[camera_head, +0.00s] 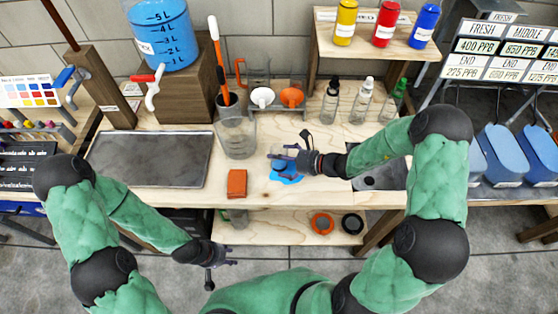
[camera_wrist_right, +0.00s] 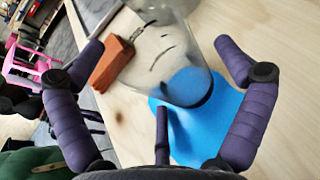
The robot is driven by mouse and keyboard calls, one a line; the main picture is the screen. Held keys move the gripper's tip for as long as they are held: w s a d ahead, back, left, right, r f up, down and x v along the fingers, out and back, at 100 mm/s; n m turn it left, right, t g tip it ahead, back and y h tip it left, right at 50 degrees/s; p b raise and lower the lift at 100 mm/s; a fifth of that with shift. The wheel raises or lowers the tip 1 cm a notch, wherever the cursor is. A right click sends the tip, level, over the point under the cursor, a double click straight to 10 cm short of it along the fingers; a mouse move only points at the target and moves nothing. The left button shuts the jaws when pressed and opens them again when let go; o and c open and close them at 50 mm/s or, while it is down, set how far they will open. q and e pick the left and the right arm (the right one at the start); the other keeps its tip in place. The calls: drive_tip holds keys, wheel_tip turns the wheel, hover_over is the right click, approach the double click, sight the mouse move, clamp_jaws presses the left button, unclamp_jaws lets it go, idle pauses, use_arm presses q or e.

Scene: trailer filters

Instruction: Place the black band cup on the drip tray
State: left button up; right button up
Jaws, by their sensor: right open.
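My right gripper (camera_head: 285,155) is open over the bench, above a blue patch (camera_head: 287,176). A flat dark tray (camera_head: 150,160) lies bare on the bench at left. My left gripper (camera_head: 221,268) is open and empty in front of the bench.
White (camera_head: 262,97) and orange (camera_head: 291,96) cups sit behind. Bottles (camera_head: 362,100) stand at right. Orange (camera_head: 321,223) and black (camera_head: 352,224) rings lie on the lower shelf.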

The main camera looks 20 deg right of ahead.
drive_tip(key=shift+w+a+f, duration=0.2)
drive_tip(key=shift+w+a, duration=0.15)
drive_tip(key=shift+a, duration=0.1)
drive_tip(key=c, duration=1.1)
drive_tip(key=shift+o, duration=0.2)
